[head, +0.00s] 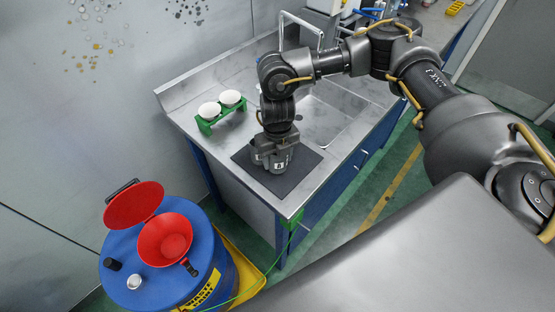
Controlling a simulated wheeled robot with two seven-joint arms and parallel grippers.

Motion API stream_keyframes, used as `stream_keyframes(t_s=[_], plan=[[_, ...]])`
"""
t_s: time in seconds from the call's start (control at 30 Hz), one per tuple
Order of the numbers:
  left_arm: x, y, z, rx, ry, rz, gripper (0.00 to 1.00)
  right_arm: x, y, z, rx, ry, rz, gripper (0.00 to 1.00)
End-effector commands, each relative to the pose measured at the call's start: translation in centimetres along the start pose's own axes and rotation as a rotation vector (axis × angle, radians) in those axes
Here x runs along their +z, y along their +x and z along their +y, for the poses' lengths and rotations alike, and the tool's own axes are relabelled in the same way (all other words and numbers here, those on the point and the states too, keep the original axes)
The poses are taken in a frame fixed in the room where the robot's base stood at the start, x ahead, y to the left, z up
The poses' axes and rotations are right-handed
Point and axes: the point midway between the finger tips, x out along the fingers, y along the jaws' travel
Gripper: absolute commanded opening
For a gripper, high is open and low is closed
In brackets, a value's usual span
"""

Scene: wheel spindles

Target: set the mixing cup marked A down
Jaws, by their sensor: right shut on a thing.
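My right gripper (272,160) is low over the dark square mat (307,162) on the bench. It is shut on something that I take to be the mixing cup. The gripper hides nearly all of the cup, and I cannot read a letter A on it. I cannot tell whether the cup touches the mat. Two white cups, a left one (209,110) and a right one (230,98), sit in a green rack (206,127) behind and to the left of the gripper. My left gripper is not in view.
The metal bench top (187,101) is clear around the rack. A sink (327,121) lies right of the gripper. A blue drum (118,245) with a red funnel (166,240) and its raised red lid (133,204) stands at the lower left, below the bench.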

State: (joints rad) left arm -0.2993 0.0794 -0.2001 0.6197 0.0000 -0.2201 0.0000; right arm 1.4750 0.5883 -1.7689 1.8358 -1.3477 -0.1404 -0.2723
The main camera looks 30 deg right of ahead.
Motion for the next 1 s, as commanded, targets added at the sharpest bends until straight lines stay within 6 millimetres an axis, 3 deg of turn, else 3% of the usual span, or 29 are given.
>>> stream_keyframes(t_s=[0.1, 0.27, 0.4, 0.67, 0.73, 0.8, 1.0], plan=[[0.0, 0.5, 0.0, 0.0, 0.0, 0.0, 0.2, 0.1, -1.7, 0.0, 0.0, -0.002, -0.005, 0.28], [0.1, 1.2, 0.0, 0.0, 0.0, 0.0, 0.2, -2.3, -4.6, 0.5, 0.001, -0.01, -0.008, 0.28], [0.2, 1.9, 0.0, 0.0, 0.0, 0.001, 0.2, -5.1, -8.0, 0.9, -0.002, -0.012, -0.01, 0.28], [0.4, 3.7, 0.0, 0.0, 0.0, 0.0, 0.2, -11.5, -10.4, 2.0, -0.002, -0.014, -0.005, 0.28], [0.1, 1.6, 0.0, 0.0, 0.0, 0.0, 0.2, -12.1, -11.8, 2.1, -0.007, -0.007, -0.003, 0.28], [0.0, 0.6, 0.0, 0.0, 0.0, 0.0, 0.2, -12.5, -11.9, 2.2, -0.006, -0.009, -0.003, 0.28], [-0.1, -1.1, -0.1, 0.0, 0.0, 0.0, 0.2, -13.4, -12.0, 2.4, -0.003, -0.006, -0.002, 0.28]])
